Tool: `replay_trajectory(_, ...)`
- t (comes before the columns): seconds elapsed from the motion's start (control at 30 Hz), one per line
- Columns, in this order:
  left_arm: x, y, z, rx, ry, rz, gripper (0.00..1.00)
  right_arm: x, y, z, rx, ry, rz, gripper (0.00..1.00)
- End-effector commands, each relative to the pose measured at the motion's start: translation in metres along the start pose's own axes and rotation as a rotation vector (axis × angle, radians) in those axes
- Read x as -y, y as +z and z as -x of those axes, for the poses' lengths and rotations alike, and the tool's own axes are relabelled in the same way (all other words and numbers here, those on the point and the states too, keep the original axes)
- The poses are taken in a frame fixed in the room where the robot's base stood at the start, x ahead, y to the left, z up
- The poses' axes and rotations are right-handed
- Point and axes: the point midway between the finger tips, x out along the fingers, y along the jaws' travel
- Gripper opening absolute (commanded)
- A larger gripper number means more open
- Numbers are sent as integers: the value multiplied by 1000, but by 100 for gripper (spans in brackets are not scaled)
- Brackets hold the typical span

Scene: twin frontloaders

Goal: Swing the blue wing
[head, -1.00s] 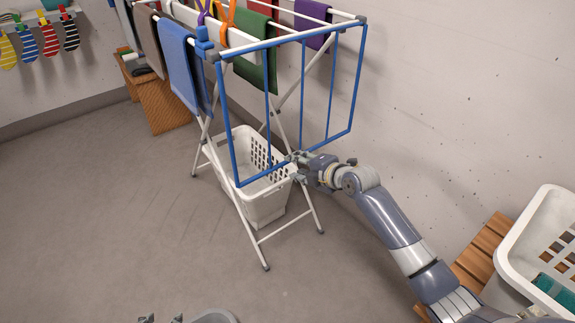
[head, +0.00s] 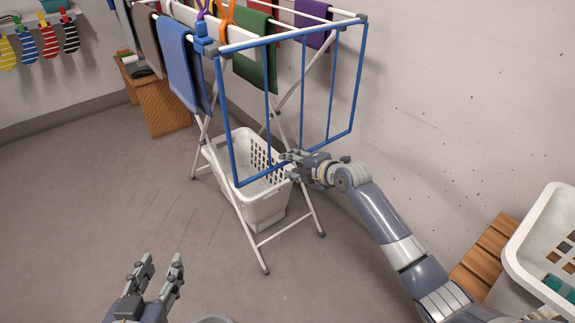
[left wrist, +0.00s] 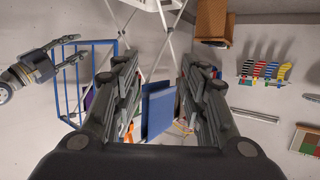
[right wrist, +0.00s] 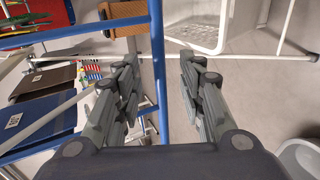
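The blue wing (head: 228,120) is a blue tube frame hanging down from the near end of the white drying rack (head: 236,208). It also shows at the left of the left wrist view (left wrist: 112,80). My right gripper (head: 287,165) is at the wing's lower bar, with its fingers apart. In the right wrist view a blue bar (right wrist: 158,75) runs between the open fingers; I cannot tell whether they touch it. My left gripper (head: 160,268) is open and empty over the floor, well in front of the rack.
A white basket (head: 262,205) stands under the rack, behind the wing. Towels, including a blue one (head: 186,70), hang on the rack. A wall is close on the right. A wooden bench (head: 485,260) with a white basket (head: 540,235) stands at the lower right. Floor at left is clear.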

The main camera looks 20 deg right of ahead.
Motion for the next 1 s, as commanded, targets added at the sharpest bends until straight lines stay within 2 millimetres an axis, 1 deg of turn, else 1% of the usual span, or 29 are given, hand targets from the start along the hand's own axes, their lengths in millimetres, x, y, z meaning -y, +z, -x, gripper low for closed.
replay_trajectory(0.2, -4, -24, -3, -127, 8, 1, 40, 0, 0, -8, 0, 1, -1, 37)
replay_trajectory(0.47, -8, -55, 0, -282, 17, 3, 40, 1, 0, -16, 0, 0, 0, 37)
replay_trajectory(0.8, -13, -93, 11, -485, 28, 7, 40, 0, 0, -26, -1, 1, 0, 37)
replay_trajectory(1.0, -14, -108, 18, -564, 33, 10, 40, 0, 0, -30, 0, 0, 0, 37)
